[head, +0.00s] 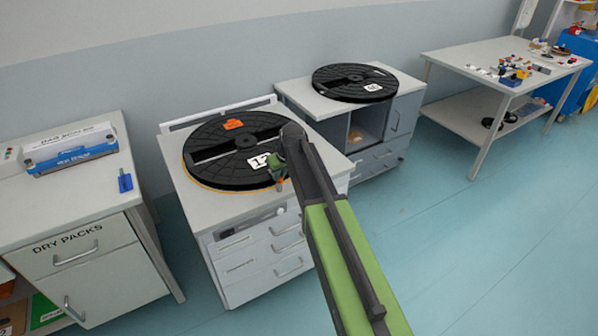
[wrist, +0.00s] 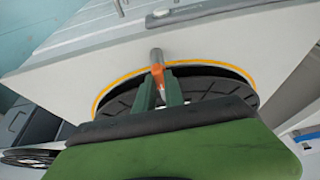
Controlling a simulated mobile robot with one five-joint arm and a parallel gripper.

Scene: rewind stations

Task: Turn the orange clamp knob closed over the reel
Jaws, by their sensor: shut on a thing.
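A large black reel (head: 215,160) lies flat on the near white station (head: 190,205), with a yellow-orange edge under its rim. My gripper (head: 278,172) is at the reel's front right rim, by the white number label (head: 259,161). In the wrist view its green fingers (wrist: 159,88) are shut on a small orange piece (wrist: 158,72), which looks like the clamp knob. A grey round end (wrist: 156,54) sticks out beyond it. The reel (wrist: 205,82) shows behind the fingers. A separate orange part (head: 233,124) sits on the reel's far side. My arm hides the reel's right edge.
A second station with a black reel (head: 355,82) stands behind to the right. A dry-packs cabinet (head: 85,235) with a blue and white box (head: 72,150) stands at left. A table (head: 460,60) with small parts is far right. Floor at right is clear.

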